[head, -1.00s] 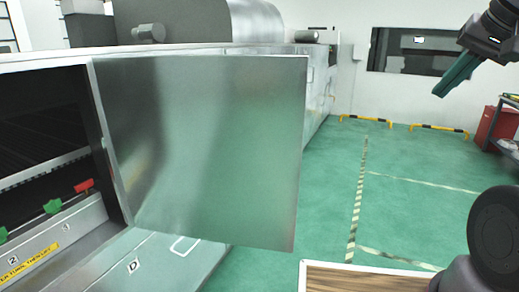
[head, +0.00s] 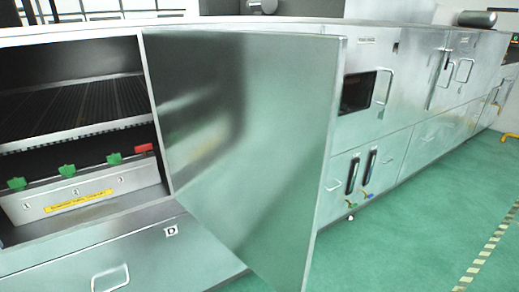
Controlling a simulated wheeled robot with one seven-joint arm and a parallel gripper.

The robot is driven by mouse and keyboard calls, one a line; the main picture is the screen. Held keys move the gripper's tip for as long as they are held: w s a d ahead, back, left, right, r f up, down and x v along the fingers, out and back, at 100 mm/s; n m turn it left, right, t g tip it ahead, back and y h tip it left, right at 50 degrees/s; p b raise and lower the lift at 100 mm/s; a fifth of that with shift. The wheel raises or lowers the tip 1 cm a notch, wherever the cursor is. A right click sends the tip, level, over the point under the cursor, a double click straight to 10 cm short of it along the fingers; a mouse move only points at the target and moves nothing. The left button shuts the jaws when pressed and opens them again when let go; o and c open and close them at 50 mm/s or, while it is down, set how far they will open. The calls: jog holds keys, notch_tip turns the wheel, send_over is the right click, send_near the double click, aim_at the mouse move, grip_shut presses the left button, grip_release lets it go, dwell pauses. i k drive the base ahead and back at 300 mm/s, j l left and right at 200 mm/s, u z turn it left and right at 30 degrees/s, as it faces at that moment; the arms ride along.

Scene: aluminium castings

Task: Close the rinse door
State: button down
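The rinse door (head: 265,130) is a plain brushed-metal panel, hinged at its left edge on the front of a long metal machine. It stands open and swung outward, with its free edge at the right toward me. To its left is the open compartment (head: 75,60), dark inside, with a rack and a row of green and red valve handles (head: 95,163) above a numbered panel with a yellow label. My gripper is not in view.
The machine's long front (head: 410,90) runs away to the right, with closed doors, handles and a small dark window. A drawer with a handle (head: 110,279) and a D label lies below the opening. Green floor (head: 430,220) with a striped line is clear at the right.

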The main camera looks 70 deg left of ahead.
aim_at(248, 119)
jog(key=i+u, duration=0.25)
jog(key=i+l+u, duration=0.2)
jog(key=i, duration=0.2)
jog(key=i+u, duration=0.15)
jog(key=u, duration=0.3)
jog(key=i+u, duration=0.2)
jog(key=u, duration=0.25)
jog(key=i+u, duration=0.15)
jog(key=u, duration=0.25)
jog(key=i+l+u, duration=0.1)
jog(key=u, duration=0.35)
jog(key=i+u, duration=0.15)
jog(key=u, duration=0.3)
jog(key=i+l+u, duration=0.15)
jog(key=u, duration=0.25)
jog(key=i+l+u, duration=0.15)
jog(key=u, duration=0.3)
jog(key=i+l+u, duration=0.1)
jog(key=l+u, duration=0.15)
jog(key=u, duration=0.2)
jog(key=i+l+u, duration=0.1)
jog(key=u, duration=0.35)
jog(key=l+u, duration=0.4)
jog(key=k+j+u, duration=0.1)
jog(key=k+j, duration=0.3)
jog(key=j, duration=0.15)
jog(key=k+j+u, duration=0.1)
jog(key=k+j, duration=0.3)
jog(key=j, duration=0.15)
